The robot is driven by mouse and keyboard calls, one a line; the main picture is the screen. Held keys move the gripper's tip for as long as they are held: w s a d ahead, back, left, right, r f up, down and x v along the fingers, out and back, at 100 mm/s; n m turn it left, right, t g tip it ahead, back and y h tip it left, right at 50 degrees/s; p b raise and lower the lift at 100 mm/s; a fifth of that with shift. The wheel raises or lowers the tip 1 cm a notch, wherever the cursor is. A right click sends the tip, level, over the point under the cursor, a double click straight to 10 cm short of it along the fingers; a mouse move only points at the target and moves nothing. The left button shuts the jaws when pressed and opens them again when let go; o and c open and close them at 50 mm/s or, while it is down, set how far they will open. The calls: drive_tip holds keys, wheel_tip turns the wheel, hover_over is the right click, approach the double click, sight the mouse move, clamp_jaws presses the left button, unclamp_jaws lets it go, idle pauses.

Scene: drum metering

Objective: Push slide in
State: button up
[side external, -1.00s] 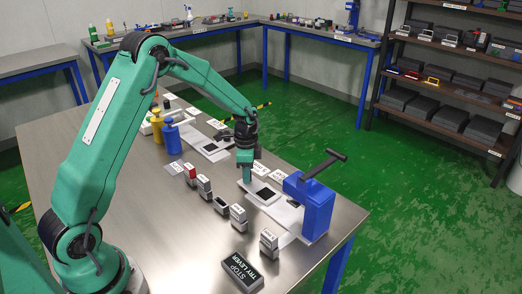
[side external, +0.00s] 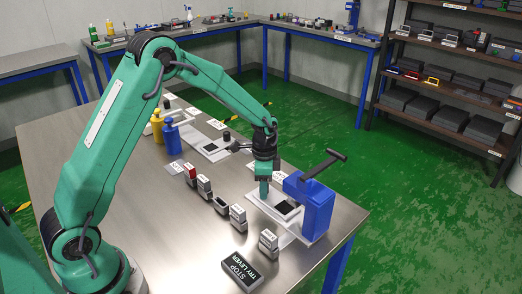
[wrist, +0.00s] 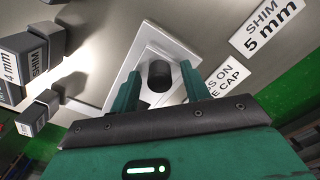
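The slide is a pale flat plate (side external: 270,207) with a dark square (side external: 287,208) on it, lying in line with the blue press (side external: 318,210). Its far end is close to the press's foot. My gripper (side external: 264,196) points down at the slide's left end. In the wrist view my two teal fingers (wrist: 160,88) stand apart, on either side of a black round knob (wrist: 158,76) on the slide (wrist: 150,42). Narrow gaps show between knob and fingers, so the gripper looks open. In the side view the fingers hide the knob.
Several small shim blocks (side external: 222,205) stand in a row left of the slide. A black "STOP TRY LEVER" block (side external: 241,270) lies at the front. The press has a dark T-shaped lever (side external: 322,165). Another pale plate (side external: 208,149) lies behind. Blue bottle (side external: 170,137) stands farther back.

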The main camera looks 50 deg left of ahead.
drive_tip(key=shift+r, duration=0.1)
drive_tip(key=shift+r, duration=3.8)
drive_tip(key=m, duration=0.3)
drive_tip(key=r+m, duration=0.1)
drive_tip(key=m, duration=0.2)
drive_tip(key=shift+f, duration=3.9)
